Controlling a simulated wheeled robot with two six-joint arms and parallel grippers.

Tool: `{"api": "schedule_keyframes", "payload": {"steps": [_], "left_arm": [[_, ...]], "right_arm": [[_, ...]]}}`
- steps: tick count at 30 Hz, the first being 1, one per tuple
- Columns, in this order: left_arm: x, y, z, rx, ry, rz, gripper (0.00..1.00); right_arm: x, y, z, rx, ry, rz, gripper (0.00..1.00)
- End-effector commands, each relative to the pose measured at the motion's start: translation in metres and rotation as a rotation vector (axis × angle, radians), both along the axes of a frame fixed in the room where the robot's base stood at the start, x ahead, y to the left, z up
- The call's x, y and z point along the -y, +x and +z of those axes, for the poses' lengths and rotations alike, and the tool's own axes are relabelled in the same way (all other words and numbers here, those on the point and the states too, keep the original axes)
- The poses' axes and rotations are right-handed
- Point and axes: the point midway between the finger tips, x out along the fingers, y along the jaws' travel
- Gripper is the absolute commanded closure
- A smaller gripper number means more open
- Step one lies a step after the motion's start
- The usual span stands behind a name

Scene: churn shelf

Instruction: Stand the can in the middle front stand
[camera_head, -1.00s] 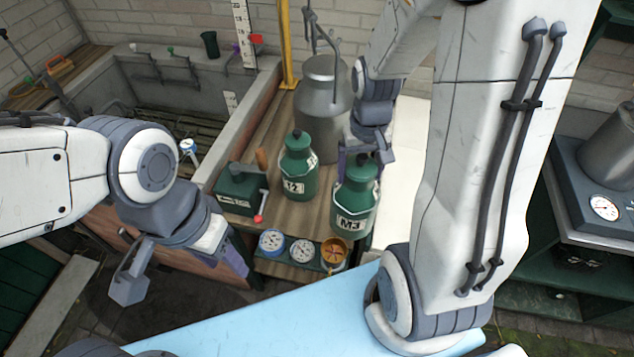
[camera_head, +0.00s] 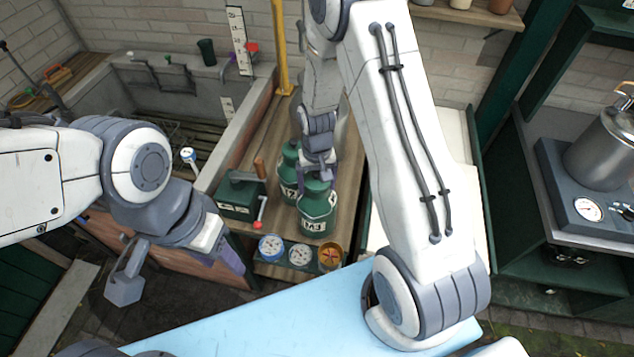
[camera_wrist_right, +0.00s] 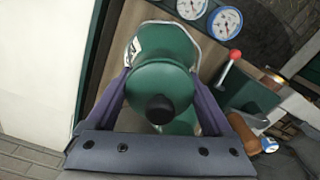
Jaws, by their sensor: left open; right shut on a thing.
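My right gripper (camera_head: 317,172) is shut on a green can (camera_head: 317,207) with a dark knob and a white label. In the right wrist view the can's round lid (camera_wrist_right: 160,88) lies between the two fingers. The can is over the front of the wooden bench; I cannot tell whether it touches it. A second green can (camera_head: 287,172) stands close behind it on the left, partly hidden by my right arm. I cannot make out the middle front stand for certain. My left gripper (camera_head: 180,272) is open and empty, left of the bench.
A blue-rimmed dial (camera_head: 271,247), a white dial (camera_head: 300,255) and an orange-rimmed dial (camera_head: 330,256) line the bench front. A green box (camera_head: 238,196) with a red-knobbed lever stands left of the cans. A pot (camera_head: 605,150) sits on a scale at right.

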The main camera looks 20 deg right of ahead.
Motion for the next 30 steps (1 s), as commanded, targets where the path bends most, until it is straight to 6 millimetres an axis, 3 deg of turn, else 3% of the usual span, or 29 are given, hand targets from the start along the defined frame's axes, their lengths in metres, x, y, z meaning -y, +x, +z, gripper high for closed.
{"api": "schedule_keyframes", "payload": {"steps": [16, 17, 18, 27, 30], "left_arm": [[0.000, 0.000, 0.001, 0.000, 0.000, 0.000, 0.50], [0.000, 0.000, 0.002, 0.000, 0.000, 0.000, 0.50], [0.000, 0.000, 0.002, 0.000, 0.000, 0.000, 0.50], [0.000, 0.000, 0.007, 0.000, 0.000, -0.001, 0.50], [0.000, 0.000, 0.000, 0.000, 0.000, 0.000, 0.50]], "right_arm": [[0.000, 0.001, -0.014, 0.004, 0.000, 0.000, 1.00], [0.000, 0.000, -0.014, 0.002, 0.000, 0.000, 0.07], [0.000, 0.000, -0.013, 0.002, 0.000, 0.000, 0.00], [0.000, 0.000, -0.008, 0.002, 0.001, 0.000, 0.00], [0.000, 0.002, -0.002, 0.006, 0.000, 0.000, 0.00]]}}
